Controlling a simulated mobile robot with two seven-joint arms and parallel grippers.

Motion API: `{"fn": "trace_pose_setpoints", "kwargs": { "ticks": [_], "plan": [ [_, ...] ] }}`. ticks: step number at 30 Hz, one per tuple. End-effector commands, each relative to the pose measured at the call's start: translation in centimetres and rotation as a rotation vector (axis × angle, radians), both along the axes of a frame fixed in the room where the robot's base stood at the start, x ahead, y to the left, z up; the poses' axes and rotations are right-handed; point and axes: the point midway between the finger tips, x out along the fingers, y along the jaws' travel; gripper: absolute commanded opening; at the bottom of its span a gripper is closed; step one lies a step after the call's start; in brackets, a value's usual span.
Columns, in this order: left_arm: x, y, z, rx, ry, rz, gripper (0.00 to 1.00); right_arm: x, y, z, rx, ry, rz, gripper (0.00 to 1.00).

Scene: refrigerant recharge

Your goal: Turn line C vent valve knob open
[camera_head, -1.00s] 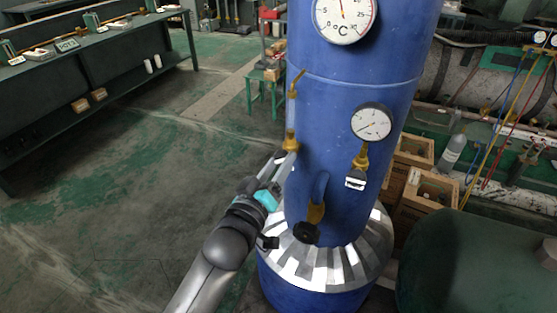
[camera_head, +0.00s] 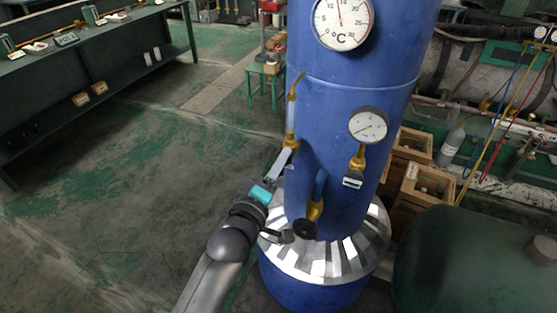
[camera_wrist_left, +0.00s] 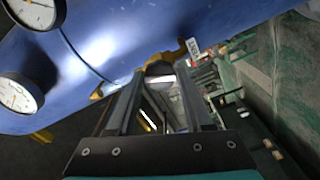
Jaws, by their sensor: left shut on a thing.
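The tall blue tank (camera_head: 335,120) fills the middle of the head view. A brass valve (camera_head: 291,141) with a sight tube above it is on its left side. My left gripper (camera_head: 284,158) reaches up to this valve from the lower left. In the left wrist view, my left gripper (camera_wrist_left: 160,74) has its fingertips on either side of a dark rounded knob (camera_wrist_left: 159,67) and is shut on it. Brass fittings and a small white tag (camera_wrist_left: 193,47) are just beyond; I cannot read the tag. The fingers hide most of the knob in the head view. My right gripper is not in view.
A pressure gauge (camera_head: 368,125) and a temperature gauge (camera_head: 342,20) are on the tank. The floor at left is clear.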

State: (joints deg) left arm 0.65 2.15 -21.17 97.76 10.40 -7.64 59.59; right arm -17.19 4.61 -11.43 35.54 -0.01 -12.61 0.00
Motion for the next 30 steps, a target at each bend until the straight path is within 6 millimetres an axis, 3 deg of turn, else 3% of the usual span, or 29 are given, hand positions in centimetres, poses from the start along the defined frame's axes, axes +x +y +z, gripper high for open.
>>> {"fn": "trace_pose_setpoints", "kwargs": {
  "ticks": [8, 16, 17, 23, 30],
  "plan": [
    [-0.1, -0.1, -0.1, -0.015, 0.011, -0.002, 0.0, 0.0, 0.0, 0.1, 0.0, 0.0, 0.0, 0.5],
    [-0.1, -0.1, -0.1, -0.298, 0.128, -0.001, 0.0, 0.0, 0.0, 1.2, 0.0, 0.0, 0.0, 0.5],
    [-0.1, -0.1, -0.1, -0.311, 0.133, -0.001, 0.52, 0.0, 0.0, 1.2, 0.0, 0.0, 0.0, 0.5],
    [0.0, -0.1, -0.1, -0.301, 0.127, 0.0, 0.74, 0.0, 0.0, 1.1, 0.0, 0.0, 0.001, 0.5],
    [-0.1, 0.0, -0.1, -0.299, 0.125, -0.001, 0.74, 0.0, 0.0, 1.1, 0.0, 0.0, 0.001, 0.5]
  ]
}}
